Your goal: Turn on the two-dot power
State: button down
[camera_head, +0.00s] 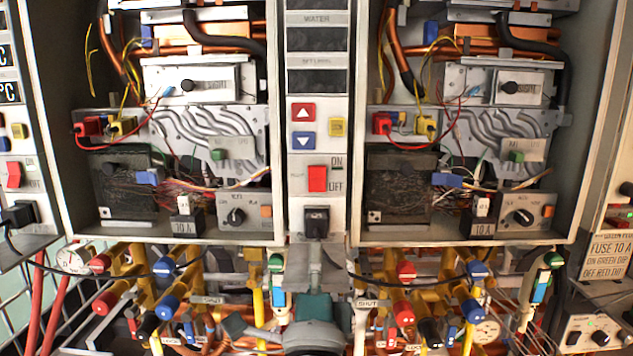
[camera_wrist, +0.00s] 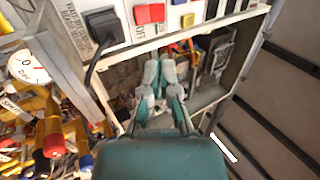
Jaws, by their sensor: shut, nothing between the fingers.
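A red rocker switch (camera_head: 317,178) marked ON and OFF sits on the centre column between two open heater cabinets. Another red switch (camera_head: 13,174) is at the far left. Small white dotted tags are low inside the left cabinet (camera_head: 105,212) and the right cabinet (camera_head: 374,216); their dots are too small to count surely. In the wrist view my gripper (camera_wrist: 160,68) is shut and empty, its fingers in front of an open cabinet's interior. A red switch (camera_wrist: 150,13) shows beyond and left of the fingertips; I cannot tell which unit it belongs to.
A black plug (camera_head: 316,222) is below the centre switch, and one shows in the wrist view (camera_wrist: 102,22). Red and blue arrow buttons (camera_head: 302,125) are above the switch. Valves and pipes (camera_head: 405,290) crowd the area below the cabinets. Loose wires (camera_head: 190,185) hang inside.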

aim_at(316, 171)
jog(key=x, duration=1.3)
jog(key=shift+w+a+r, duration=0.1)
jog(key=shift+w+a, duration=0.05)
jog(key=shift+w, duration=0.15)
jog(key=shift+w+r, duration=0.1)
jog(key=shift+r, duration=0.05)
jog(key=shift+w+r+g, duration=0.15)
jog(key=shift+r+g, duration=0.1)
jog(key=shift+g, duration=0.25)
jog(key=shift+f, duration=0.1)
